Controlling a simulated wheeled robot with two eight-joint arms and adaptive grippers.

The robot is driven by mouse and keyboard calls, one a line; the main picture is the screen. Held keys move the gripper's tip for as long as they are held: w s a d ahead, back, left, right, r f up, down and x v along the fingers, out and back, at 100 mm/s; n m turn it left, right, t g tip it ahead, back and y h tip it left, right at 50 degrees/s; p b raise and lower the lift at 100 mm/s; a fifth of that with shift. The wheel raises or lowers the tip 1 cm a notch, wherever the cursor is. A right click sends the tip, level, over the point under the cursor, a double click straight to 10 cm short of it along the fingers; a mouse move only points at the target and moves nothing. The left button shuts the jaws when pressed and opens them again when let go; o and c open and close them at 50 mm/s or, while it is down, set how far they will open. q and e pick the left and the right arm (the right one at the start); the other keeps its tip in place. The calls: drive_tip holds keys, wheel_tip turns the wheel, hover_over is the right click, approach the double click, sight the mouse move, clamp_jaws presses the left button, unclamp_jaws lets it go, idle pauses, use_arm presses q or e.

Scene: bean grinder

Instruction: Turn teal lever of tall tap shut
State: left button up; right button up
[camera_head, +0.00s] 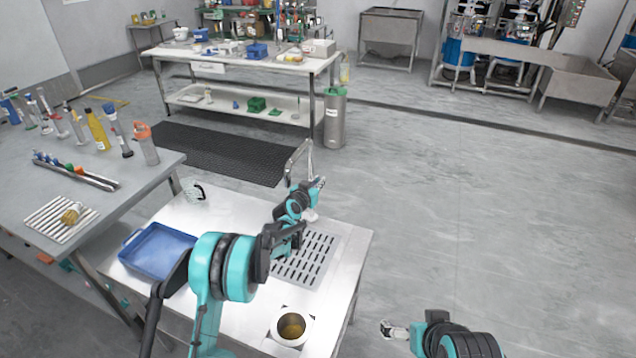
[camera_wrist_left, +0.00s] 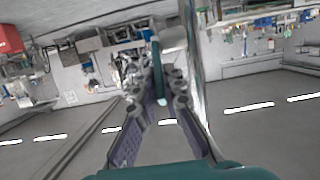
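The tall silver tap (camera_head: 300,160) rises at the back of the white counter. My left arm reaches over the counter, and my left gripper (camera_head: 316,185) is beside the tap's column, partly overlapping it in the head view. In the left wrist view the gripper's fingers (camera_wrist_left: 156,88) are apart, with the upright teal lever (camera_wrist_left: 157,65) showing between their tips. I see a gap beside the lever, and contact is not clear. The tap's shiny column (camera_wrist_left: 193,50) stands just right of the lever. My right gripper (camera_head: 390,330) is low in the head view, away from the tap; its finger opening is unclear.
A slotted drain (camera_head: 318,262) lies in the counter (camera_head: 220,215) below my left arm. A grey table (camera_head: 150,185) with bottles stands left. The floor at right is clear.

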use_arm(q)
drive_tip(key=shift+o, duration=1.1)
drive_tip(key=v, duration=1.2)
